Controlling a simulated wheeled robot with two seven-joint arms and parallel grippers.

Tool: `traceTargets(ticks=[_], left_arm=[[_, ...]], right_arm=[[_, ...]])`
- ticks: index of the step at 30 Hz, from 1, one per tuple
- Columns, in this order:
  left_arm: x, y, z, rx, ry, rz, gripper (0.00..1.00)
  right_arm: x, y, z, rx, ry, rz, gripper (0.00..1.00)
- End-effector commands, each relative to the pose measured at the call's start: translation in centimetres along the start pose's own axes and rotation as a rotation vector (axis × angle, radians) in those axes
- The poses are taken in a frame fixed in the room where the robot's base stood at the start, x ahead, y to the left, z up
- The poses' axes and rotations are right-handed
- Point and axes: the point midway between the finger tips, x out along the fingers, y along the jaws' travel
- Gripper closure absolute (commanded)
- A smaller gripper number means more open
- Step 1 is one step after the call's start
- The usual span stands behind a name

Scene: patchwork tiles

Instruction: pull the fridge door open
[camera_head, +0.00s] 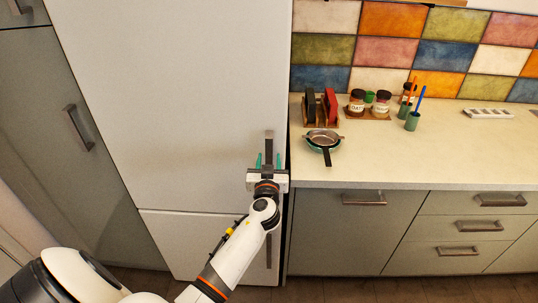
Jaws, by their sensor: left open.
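The white fridge stands left of the counter, and its upper door (180,100) looks closed. A dark vertical handle (269,146) is on the right side of that door, near its lower edge. My left gripper (269,160) is open, with its green fingertips on either side of the handle's lower part. I cannot tell whether the fingers touch the handle. The gripper body and wrist hide the handle's lower end. A second handle (269,250) on the lower door (185,235) is partly behind my arm. My right gripper is not in view.
To the right is a pale counter (450,155) over grey drawers (345,235). A pan (323,141), jars (356,102), a wooden rack and green cups (412,121) with utensils stand on it. A grey cabinet (60,120) with its own handle adjoins the fridge's left side.

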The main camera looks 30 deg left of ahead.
Motion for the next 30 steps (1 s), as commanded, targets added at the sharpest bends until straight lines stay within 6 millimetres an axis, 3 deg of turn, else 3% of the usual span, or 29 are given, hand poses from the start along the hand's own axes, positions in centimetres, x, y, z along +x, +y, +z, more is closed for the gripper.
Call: traceTargets(ticks=[5,14,21,30], left_arm=[[1.37,0.01,0.01,0.0,0.001,0.0,0.58],[1.53,0.01,-0.05,0.0,0.001,0.0,0.58],[1.51,0.01,-0.05,0.0,0.001,0.0,0.97],[1.44,-0.03,-0.09,0.0,0.002,-0.003,1.0]], right_arm=[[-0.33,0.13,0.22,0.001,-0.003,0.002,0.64],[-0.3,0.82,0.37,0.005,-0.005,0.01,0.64],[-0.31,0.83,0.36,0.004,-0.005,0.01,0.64],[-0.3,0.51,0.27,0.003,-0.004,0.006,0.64]])
